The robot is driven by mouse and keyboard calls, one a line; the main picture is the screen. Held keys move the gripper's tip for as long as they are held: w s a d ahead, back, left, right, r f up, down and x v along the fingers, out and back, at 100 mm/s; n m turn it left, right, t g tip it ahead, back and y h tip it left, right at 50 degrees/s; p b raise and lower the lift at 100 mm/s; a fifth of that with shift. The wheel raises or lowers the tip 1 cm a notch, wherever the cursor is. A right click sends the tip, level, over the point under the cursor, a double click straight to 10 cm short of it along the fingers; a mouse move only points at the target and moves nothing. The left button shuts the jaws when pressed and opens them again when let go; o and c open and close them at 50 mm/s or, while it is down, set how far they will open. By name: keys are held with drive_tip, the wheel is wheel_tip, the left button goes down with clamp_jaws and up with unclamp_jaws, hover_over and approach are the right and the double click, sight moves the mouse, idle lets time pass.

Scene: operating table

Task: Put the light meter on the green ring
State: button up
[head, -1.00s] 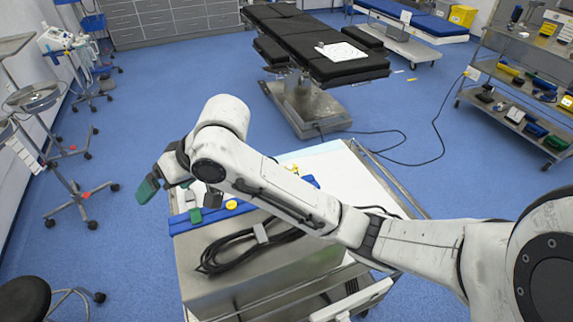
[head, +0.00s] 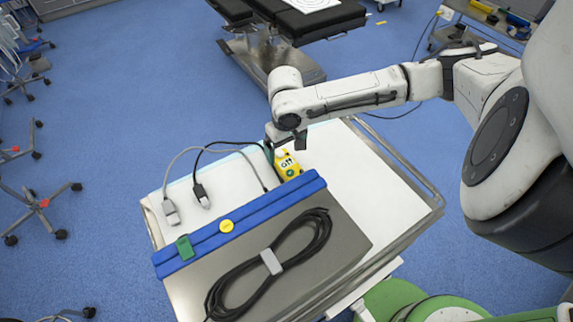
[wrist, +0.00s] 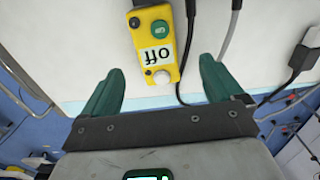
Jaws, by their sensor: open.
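The light meter is most likely the yellow device (head: 289,166) with a white dome, a green button and a label reading "off"; it lies on the white cart top (head: 345,160), behind the blue bar. In the wrist view the yellow device (wrist: 155,42) lies ahead of my gripper, its domed end reaching between the green fingertips. My gripper (wrist: 161,70) is open and holds nothing. In the head view my gripper (head: 284,143) is just above and behind the device, partly hiding it. I cannot make out a green ring; a white sheet with faint rings (head: 312,4) lies on the operating table.
A blue bar (head: 275,203) with a yellow disc and a green piece crosses the cart. Cables with grey (head: 171,212) and black (head: 201,194) connectors lie left of the device. A coiled black cable (head: 272,262) lies in front. The cart top's right side is clear.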

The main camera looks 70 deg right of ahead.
sight(288, 165)
drive_tip(key=shift+s+d+f+p, duration=0.15)
drive_tip(key=shift+f+p, duration=0.1)
drive_tip(key=shift+f, duration=1.45)
drive_tip(key=shift+s+f+p, duration=0.1)
drive_tip(key=shift+f+p, duration=0.1)
drive_tip(key=shift+f, duration=1.45)
drive_tip(key=shift+c, duration=0.3)
drive_tip(key=c, duration=1.3)
wheel_tip(288, 165, up, 10)
drive_tip(key=shift+w+r+b, duration=0.1)
drive_tip(key=shift+b, duration=0.25)
